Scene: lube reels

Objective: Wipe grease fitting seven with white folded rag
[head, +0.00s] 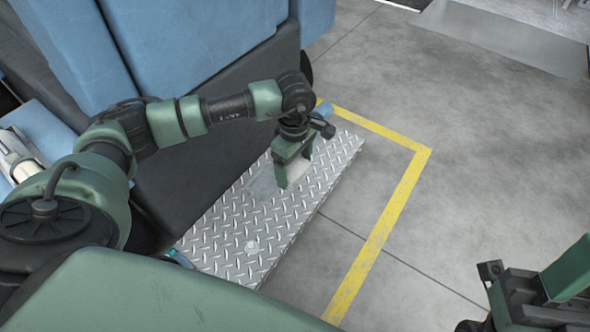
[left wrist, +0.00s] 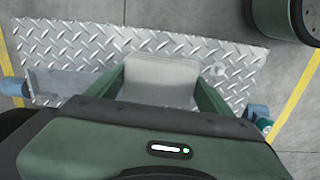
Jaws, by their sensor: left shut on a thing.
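My left gripper (head: 294,176) is shut on the white folded rag (left wrist: 162,78), which sits between its green fingers. In the head view the rag shows only as a pale patch beside a finger. The gripper points down over the tread plate (head: 215,230). A small pale round fitting (head: 251,247) stands on the plate, apart from the gripper and nearer me. It also shows in the left wrist view (left wrist: 220,70), to the right of the rag. No number is readable, so I cannot tell if it is fitting seven. My right gripper (head: 530,292) is partly in view at lower right.
A flat grey patch (head: 263,184) lies on the plate beside the gripper. Blue cylindrical parts (head: 326,110) show at the plate's ends. A large blue and dark machine (head: 195,45) stands along its left side. Yellow lines (head: 385,220) mark the open concrete floor on the right.

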